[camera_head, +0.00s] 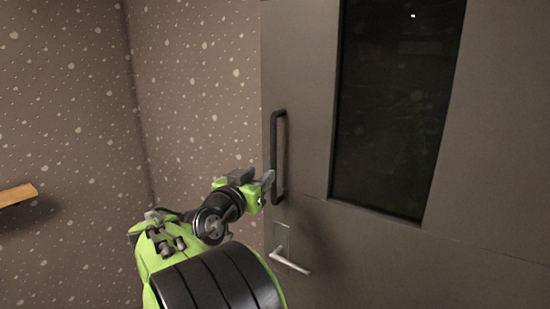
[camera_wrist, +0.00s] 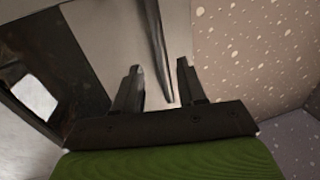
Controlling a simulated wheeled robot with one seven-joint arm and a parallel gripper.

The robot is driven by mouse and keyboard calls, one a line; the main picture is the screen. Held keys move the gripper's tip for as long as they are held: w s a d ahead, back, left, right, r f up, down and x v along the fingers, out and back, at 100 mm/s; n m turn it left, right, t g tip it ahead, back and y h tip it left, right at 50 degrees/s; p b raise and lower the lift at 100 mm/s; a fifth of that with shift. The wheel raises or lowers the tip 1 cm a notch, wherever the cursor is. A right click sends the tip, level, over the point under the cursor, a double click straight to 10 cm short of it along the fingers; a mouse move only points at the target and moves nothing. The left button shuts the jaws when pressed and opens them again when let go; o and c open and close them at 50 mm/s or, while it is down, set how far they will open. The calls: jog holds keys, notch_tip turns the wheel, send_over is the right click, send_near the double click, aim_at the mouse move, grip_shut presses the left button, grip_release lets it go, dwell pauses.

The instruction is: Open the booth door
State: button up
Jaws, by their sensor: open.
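The booth door (camera_head: 305,90) is a grey panel with a tall dark window (camera_head: 390,110). It appears closed. A dark vertical pull handle (camera_head: 279,150) is fixed near its left edge. A lever handle (camera_head: 290,262) on a plate sits lower down. My gripper (camera_head: 268,182) is at the lower part of the pull handle. In the wrist view my gripper (camera_wrist: 157,80) is open, and the pull handle (camera_wrist: 160,45) shows as a dark bar whose end reaches between the two fingers, nearer the right one. I cannot tell whether a finger touches it.
A speckled brown wall (camera_head: 195,90) meets the door's left edge and forms a corner with another speckled wall. A wooden shelf edge (camera_head: 18,195) sticks out at the far left. The space left of my arm looks free.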

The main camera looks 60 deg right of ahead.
aim_at(272, 164)
jog(key=d, duration=0.3)
jog(key=d+p, duration=0.1)
jog(key=d, duration=0.2)
jog(key=d+p, duration=0.1)
jog(key=d, duration=0.2)
jog(key=shift+w, duration=0.25)
grip_shut()
